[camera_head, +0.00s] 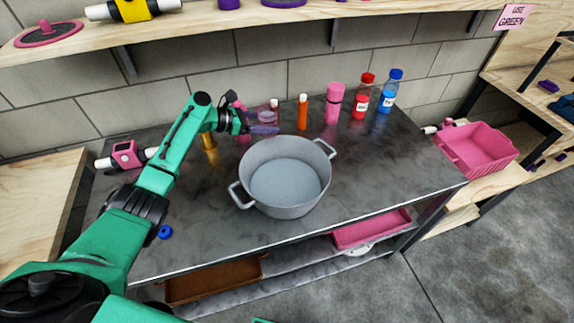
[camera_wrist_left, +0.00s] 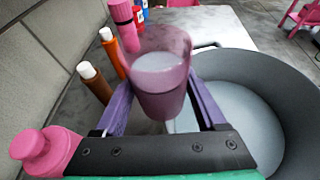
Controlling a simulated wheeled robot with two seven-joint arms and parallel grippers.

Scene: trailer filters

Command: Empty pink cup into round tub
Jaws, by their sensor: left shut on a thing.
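The pink cup (camera_wrist_left: 160,80) is see-through and holds something pale, seen in the left wrist view. My left gripper (camera_wrist_left: 158,108) is shut on it, one purple finger on each side. In the head view the left gripper (camera_head: 264,129) is above the table at the back left rim of the round tub. The cup (camera_head: 268,118) is small and hard to make out there. The round tub (camera_head: 256,153) is grey with two handles and a pale grey-blue inside; its wall also shows in the left wrist view (camera_wrist_left: 250,68). My right gripper is out of view.
Behind the cup stand an orange bottle (camera_head: 302,112), a pink bottle (camera_head: 333,103), a red bottle (camera_head: 362,95) and a blue bottle (camera_head: 389,90). A pink bottle top (camera_wrist_left: 45,150) is near the gripper. The dark tabletop (camera_head: 395,160) right of the tub is clear.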

